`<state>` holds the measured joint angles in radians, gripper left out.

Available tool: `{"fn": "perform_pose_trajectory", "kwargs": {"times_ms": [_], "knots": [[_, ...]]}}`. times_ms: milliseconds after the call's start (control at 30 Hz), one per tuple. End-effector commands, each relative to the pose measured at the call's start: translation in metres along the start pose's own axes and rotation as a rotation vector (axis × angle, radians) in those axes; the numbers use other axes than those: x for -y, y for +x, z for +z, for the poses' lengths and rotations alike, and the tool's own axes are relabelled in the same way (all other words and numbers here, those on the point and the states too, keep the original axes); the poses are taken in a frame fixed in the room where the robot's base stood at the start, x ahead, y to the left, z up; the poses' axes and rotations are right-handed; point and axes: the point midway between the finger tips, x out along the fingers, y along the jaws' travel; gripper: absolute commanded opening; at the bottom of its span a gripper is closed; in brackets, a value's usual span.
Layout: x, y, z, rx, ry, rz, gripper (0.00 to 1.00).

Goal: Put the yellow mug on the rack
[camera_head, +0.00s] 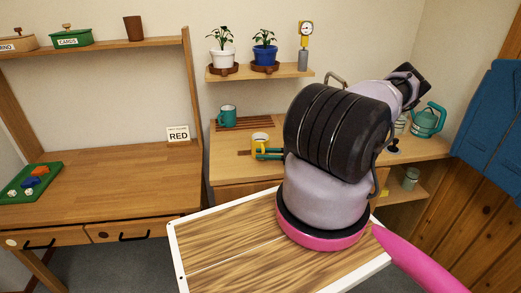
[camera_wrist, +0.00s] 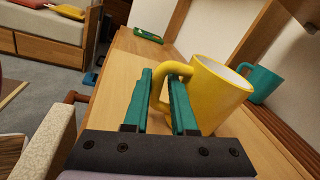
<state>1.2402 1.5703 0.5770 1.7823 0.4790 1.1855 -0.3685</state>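The yellow mug (camera_head: 261,138) stands upright on the wooden counter; it also shows in the wrist view (camera_wrist: 212,95). My gripper (camera_head: 262,154) reaches it from the right in the head view. In the wrist view its two teal fingers (camera_wrist: 160,76) are apart, with the mug's handle (camera_wrist: 157,92) between them. A gap shows beside the handle; whether either finger touches it I cannot tell. A dark slatted rack (camera_head: 258,121) lies at the back of the counter, behind the yellow mug. A teal mug (camera_head: 227,116) stands on its left part.
Above is a wall shelf (camera_head: 290,73) with two potted plants and a gauge. A teal kettle (camera_head: 428,121) stands on the counter at right. A desk (camera_head: 110,180) with a RED sign (camera_head: 178,134) is at left. The rack's right part looks bare.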

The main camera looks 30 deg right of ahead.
Motion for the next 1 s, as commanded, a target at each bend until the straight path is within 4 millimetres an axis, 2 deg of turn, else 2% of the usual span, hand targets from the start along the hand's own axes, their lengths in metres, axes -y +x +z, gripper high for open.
{"fn": "perform_pose_trajectory", "kwargs": {"times_ms": [167,200,267,1000], "knots": [[0.0003,0.0005,0.0001,0.0,0.0,-0.001,0.25],[0.0003,0.0005,0.0001,0.0,0.0,-0.001,0.21],[0.0003,0.0004,0.0001,0.0,0.0,0.0,0.0],[0.0005,0.0,0.0001,0.0,-0.001,-0.001,0.0]]}}
